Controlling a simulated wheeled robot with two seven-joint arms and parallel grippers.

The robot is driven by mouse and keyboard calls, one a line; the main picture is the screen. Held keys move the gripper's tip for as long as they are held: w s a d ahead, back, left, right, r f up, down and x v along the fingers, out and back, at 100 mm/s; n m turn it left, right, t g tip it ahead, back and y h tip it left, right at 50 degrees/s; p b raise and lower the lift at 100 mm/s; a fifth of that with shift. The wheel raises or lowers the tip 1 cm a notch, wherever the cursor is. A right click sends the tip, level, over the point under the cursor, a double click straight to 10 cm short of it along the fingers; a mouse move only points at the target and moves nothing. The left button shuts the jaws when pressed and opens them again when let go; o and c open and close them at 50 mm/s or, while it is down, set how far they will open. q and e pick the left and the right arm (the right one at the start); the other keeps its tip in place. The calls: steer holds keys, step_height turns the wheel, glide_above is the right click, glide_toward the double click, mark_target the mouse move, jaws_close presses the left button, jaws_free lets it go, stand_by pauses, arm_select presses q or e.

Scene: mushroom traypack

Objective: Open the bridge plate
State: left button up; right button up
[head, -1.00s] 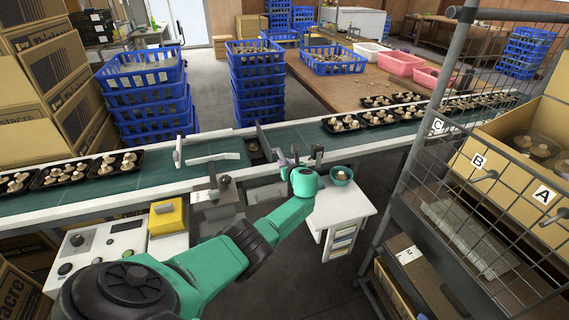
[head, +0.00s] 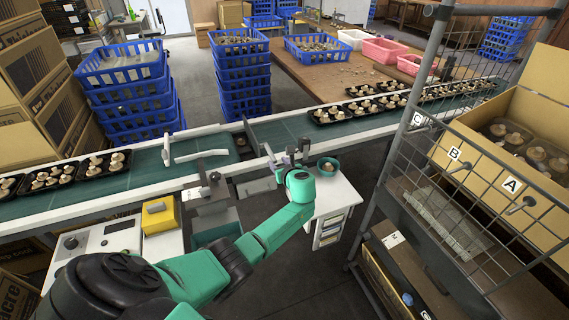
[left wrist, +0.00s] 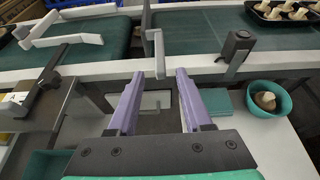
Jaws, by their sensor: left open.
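The bridge plate appears to be the thin grey plate (head: 249,136) standing upright at the gap between the two green belts. In the left wrist view the upright plate (left wrist: 147,28) stands at that gap, with a pale grey tab (left wrist: 159,55) hanging down at its near end. My left gripper (head: 285,158) is at the near edge of the conveyor, just right of the gap. Its purple fingers (left wrist: 158,80) are open and point toward the tab, which shows just beyond and between the tips. I see no contact. My right gripper is not in view.
A dark post (left wrist: 238,45) stands on the conveyor rail right of the fingers. A teal bowl (head: 328,166) with a mushroom sits on a white stand (head: 333,199). A white guide (head: 197,156) lies over the left belt. A mesh rack (head: 450,150) stands at the right.

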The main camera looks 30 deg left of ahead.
arm_select(q)
steer(key=v, duration=0.7)
steer(key=shift+s+d, duration=0.15)
